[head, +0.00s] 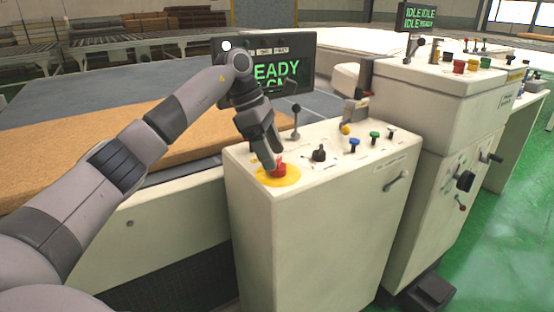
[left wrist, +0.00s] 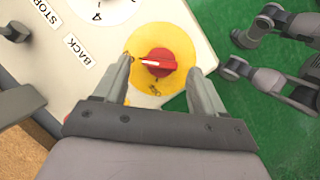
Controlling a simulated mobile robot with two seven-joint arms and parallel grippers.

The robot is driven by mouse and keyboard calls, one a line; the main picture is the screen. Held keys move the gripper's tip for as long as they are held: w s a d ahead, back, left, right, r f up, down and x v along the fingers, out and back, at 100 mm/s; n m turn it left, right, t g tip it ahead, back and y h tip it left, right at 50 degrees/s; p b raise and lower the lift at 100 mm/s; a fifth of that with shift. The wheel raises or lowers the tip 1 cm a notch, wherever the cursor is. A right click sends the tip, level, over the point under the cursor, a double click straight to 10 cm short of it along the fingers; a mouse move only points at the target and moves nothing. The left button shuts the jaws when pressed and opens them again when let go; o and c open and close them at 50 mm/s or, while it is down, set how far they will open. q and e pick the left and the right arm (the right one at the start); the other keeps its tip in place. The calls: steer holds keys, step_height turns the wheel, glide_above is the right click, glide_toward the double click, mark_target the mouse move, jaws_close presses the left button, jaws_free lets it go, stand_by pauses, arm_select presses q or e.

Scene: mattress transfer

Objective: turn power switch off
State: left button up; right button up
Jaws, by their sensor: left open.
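The power switch (head: 279,169) is a red rotary knob on a round yellow plate (head: 291,179), at the near left corner of the cream control cabinet's top. In the left wrist view the red knob (left wrist: 160,63) shows a white pointer mark aimed left. My left gripper (head: 272,160) reaches down to the switch from above. Its two fingers (left wrist: 160,82) stand apart on either side of the knob's lower part, and a gap shows between finger and knob. The fingers partly cover the yellow plate. My right gripper does not show in the head view.
The cabinet top also holds a black lever (head: 296,120), a black knob (head: 319,153) and blue (head: 354,144) and green (head: 375,137) buttons. A screen (head: 300,66) stands behind. A brown mattress (head: 60,180) lies left under my arm. Green floor (head: 500,220) lies right.

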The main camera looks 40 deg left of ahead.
arm_select(q)
steer(key=shift+x, duration=1.25)
steer(key=c, duration=1.1)
steer(key=shift+o, duration=0.2)
